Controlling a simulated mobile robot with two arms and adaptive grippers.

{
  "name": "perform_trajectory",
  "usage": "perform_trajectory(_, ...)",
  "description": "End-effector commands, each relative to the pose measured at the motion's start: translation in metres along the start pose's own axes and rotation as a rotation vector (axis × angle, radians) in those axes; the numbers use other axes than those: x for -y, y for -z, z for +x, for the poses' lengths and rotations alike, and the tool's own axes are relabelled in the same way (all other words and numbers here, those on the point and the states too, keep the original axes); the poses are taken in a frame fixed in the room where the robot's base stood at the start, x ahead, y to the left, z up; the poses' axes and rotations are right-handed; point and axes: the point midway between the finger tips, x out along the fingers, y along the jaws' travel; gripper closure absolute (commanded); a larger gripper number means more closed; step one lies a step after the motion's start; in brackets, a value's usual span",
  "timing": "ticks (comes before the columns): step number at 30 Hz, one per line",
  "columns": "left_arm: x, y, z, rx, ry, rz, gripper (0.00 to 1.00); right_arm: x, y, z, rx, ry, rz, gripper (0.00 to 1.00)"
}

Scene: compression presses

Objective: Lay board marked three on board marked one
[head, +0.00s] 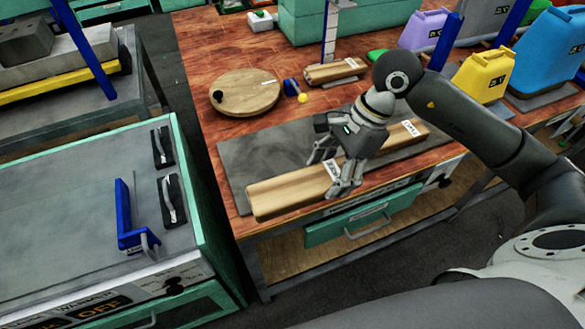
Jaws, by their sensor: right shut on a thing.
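Light wooden board stock lies lengthwise on a dark grey mat (235,155) on the workbench. Its left part (285,189) has a white label near my gripper, and its right part (385,141) has another label at the far end. The markings are too small to read, and my arm hides the middle, so I cannot tell whether this is one board or two, end to end or overlapping. My right gripper (334,172) is shut across the wood beside the first label, one finger on each long side. My left gripper is not in view.
Behind the mat are a round wooden disc (245,91), a short labelled wooden piece (330,73) and a small blue-and-yellow item (295,91). Purple, yellow (483,75) and blue jugs stand at the right. A separate grey-topped cabinet (65,200) stands at the left.

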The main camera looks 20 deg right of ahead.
Motion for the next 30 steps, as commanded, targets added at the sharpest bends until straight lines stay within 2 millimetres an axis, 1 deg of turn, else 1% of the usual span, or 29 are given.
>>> perform_trajectory(1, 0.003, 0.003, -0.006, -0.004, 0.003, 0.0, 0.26, 0.009, -0.001, 0.001, 0.004, 0.0, 0.002, 0.69)
perform_trajectory(3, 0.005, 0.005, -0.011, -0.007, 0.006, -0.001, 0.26, 0.023, 0.001, 0.006, 0.004, 0.0, 0.001, 0.69)
perform_trajectory(11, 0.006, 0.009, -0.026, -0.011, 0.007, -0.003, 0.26, 0.07, 0.008, 0.025, 0.004, -0.001, -0.001, 0.69)
perform_trajectory(13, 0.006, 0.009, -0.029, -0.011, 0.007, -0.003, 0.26, 0.081, 0.011, 0.033, 0.002, -0.004, -0.001, 0.69)
perform_trajectory(15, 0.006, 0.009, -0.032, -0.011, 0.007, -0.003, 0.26, 0.09, 0.016, 0.044, 0.003, -0.004, 0.0, 0.69)
perform_trajectory(21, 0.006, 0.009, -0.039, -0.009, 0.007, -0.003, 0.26, 0.112, 0.026, 0.07, 0.002, -0.003, -0.002, 0.69)
perform_trajectory(30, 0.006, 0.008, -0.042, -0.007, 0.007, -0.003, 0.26, 0.125, 0.033, 0.085, 0.001, -0.001, -0.003, 0.69)
